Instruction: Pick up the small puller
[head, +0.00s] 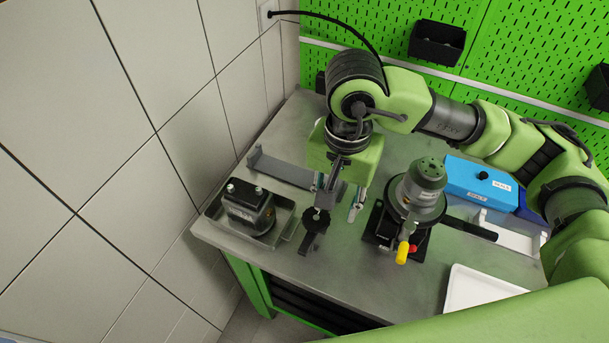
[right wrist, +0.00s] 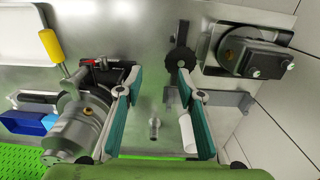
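A small black tool with a round hub and a flat bar, which looks like the small puller, lies on the metal bench; it shows in the head view (head: 315,222) and in the right wrist view (right wrist: 181,57). My right gripper (head: 337,198) points down over the bench beside it. In the right wrist view the gripper (right wrist: 161,72) has its two teal-padded fingers wide apart with nothing between them. The tool is just past the fingertips, near the right-hand finger. A small metal T-shaped piece (right wrist: 155,127) shows further back between the fingers. My left gripper is not in view.
A black motor-like unit (head: 248,208) sits in a grey tray at the left. A grey-green pump (head: 420,190) with a yellow handle (head: 402,253) stands right of the gripper. Blue boxes (head: 482,182) and a white tray (head: 475,288) are further right. A tiled wall is at left.

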